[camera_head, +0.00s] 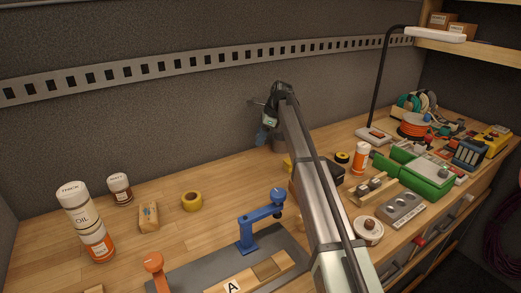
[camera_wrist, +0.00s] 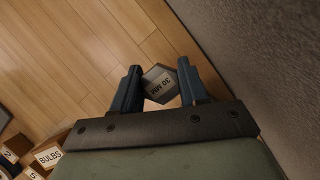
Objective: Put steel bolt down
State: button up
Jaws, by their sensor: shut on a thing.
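In the wrist view, the steel bolt (camera_wrist: 160,84) shows as a grey hexagonal end with a printed label. It sits between the two blue fingers of my gripper (camera_wrist: 159,68), which is shut on it. In the head view, my gripper (camera_head: 262,136) is at the back of the bench near the grey wall, partly hidden by my arm. The bolt cannot be made out clearly there. Bare wooden bench top (camera_wrist: 70,50) lies below and to the left of the bolt in the wrist view. I cannot tell whether the bolt touches the bench.
The grey wall (camera_wrist: 245,60) is close on the right in the wrist view. The back-left bench is mostly clear.

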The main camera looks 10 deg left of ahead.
aim_at(261, 156)
jog(key=shift+f, duration=2.65)
jog(key=shift+f, duration=0.15)
jog(key=o, duration=1.2)
jog(key=v, duration=1.2)
